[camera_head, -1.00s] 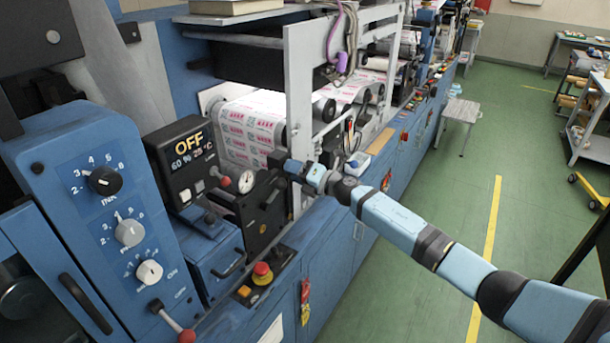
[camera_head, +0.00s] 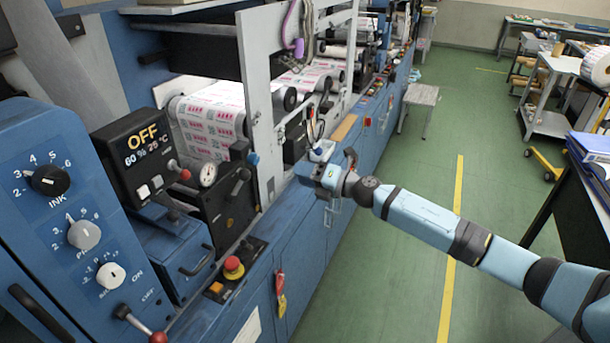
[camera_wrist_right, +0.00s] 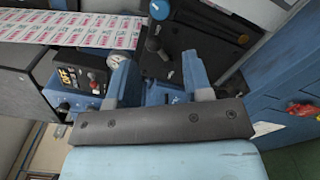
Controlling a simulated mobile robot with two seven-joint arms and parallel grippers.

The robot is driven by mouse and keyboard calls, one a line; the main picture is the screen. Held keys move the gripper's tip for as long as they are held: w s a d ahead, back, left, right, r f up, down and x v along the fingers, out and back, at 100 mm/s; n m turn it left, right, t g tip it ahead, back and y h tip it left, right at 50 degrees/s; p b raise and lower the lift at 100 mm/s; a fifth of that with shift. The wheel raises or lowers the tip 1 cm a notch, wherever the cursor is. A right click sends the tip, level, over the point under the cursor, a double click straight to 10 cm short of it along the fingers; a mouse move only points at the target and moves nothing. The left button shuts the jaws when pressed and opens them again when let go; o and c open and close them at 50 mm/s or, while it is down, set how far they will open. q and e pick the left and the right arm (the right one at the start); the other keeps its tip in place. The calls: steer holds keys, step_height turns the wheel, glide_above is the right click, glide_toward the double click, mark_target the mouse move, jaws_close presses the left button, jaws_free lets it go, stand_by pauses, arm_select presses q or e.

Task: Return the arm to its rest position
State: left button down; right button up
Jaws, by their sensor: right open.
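My right arm (camera_head: 425,215) reaches in from the lower right in the head view, stretched toward the blue machine (camera_head: 290,225). My right gripper (camera_head: 306,170) is at the machine's aisle side, to the right of the black panel (camera_head: 225,208) with the gauge. It looks clear of the panel, though the fingertips are small there. In the right wrist view the two fingers (camera_wrist_right: 158,78) stand apart with nothing held between them. Beyond them are the black panel (camera_wrist_right: 178,42) and a blue-knobbed lever (camera_wrist_right: 153,44). My left gripper is not in view.
The display (camera_head: 142,143) reads OFF. A red mushroom button (camera_head: 233,267) and a red-knobbed lever (camera_head: 140,325) stick out on the near side. A table with blue binders (camera_head: 592,147) stands at right. The green floor (camera_head: 395,265) beside the machine is clear.

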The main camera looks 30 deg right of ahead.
stand_by(0.3)
steer(key=s+a+f+m+g+h+p, duration=0.1)
steer(key=s+a+f+m+h, duration=0.1)
steer(key=s+a+f+m, duration=0.2)
steer(key=s+a+f+m+g+h+p, duration=0.1)
steer(key=s+a+f+m+h+p, duration=0.1)
steer(key=s+f+m, duration=0.7)
steer(key=s+a+f+m+g+h+p, duration=0.1)
steer(key=s+a+f+m, duration=0.4)
steer(key=s+m, duration=1)
steer(key=s+f+h+p, duration=0.1)
steer(key=s+f+h, duration=0.1)
steer(key=s, duration=0.6)
steer(key=shift+a+f+m+h, duration=0.3)
steer(key=shift+a+h, duration=0.05)
steer(key=shift+h, duration=0.05)
